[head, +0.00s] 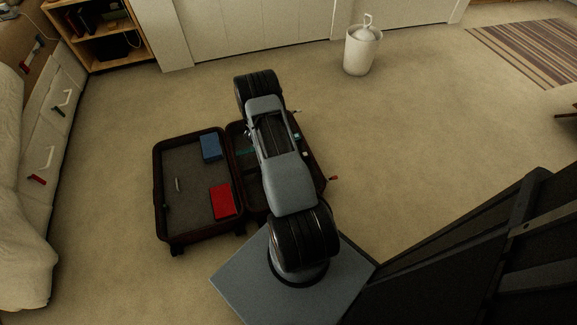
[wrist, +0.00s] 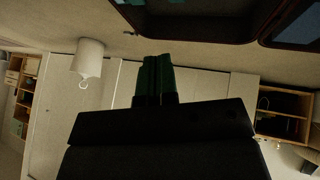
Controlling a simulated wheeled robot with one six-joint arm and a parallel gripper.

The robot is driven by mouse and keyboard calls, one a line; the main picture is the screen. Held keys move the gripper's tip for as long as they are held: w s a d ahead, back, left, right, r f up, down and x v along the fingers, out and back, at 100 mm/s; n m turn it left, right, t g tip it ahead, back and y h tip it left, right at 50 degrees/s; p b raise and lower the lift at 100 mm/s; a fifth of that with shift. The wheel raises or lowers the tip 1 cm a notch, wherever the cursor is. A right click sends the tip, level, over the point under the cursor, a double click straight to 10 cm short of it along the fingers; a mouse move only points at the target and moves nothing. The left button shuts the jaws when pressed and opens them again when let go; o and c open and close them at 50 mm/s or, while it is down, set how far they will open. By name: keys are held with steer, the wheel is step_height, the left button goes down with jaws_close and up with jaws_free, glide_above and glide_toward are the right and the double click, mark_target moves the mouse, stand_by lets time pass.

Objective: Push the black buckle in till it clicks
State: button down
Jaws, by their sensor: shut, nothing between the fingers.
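An open suitcase (head: 160,200) lies on the floor in the head view. My arm covers most of its right half. Small teal pieces (head: 245,153), perhaps strap, show beside my arm in that half. I cannot make out the black buckle in either view. In the wrist view my gripper (wrist: 155,58) is shut and empty, its two dark green fingers side by side. The suitcase rim (wrist: 190,37) shows at the top of that view, beyond the fingertips. My gripper's fingers are hidden in the head view by the arm.
The left half holds a blue item (head: 211,147), a red item (head: 223,201) and a small light object (head: 177,184). A white bin (head: 361,52) stands behind on the right. A shelf (head: 100,30) and drawers (head: 52,105) are left.

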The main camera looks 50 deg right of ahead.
steer(key=s+d+f+b, duration=0.1)
steer(key=d+f+b, duration=0.1)
steer(key=f, duration=0.3)
steer(key=s+d+f+g+b, duration=0.1)
steer(key=s+d+f+b, duration=0.1)
steer(key=f, duration=0.4)
steer(key=s+d+f+g+h+b, duration=0.1)
steer(key=s+d+f+b, duration=0.1)
steer(key=f, duration=0.3)
steer(key=shift+d+f+m, duration=0.3)
steer(key=shift+d+f, duration=0.1)
steer(key=shift+d, duration=0.3)
steer(key=shift+b+x, duration=0.45)
steer(key=shift+x, duration=0.5)
steer(key=shift+d, duration=0.1)
steer(key=shift+w, duration=0.1)
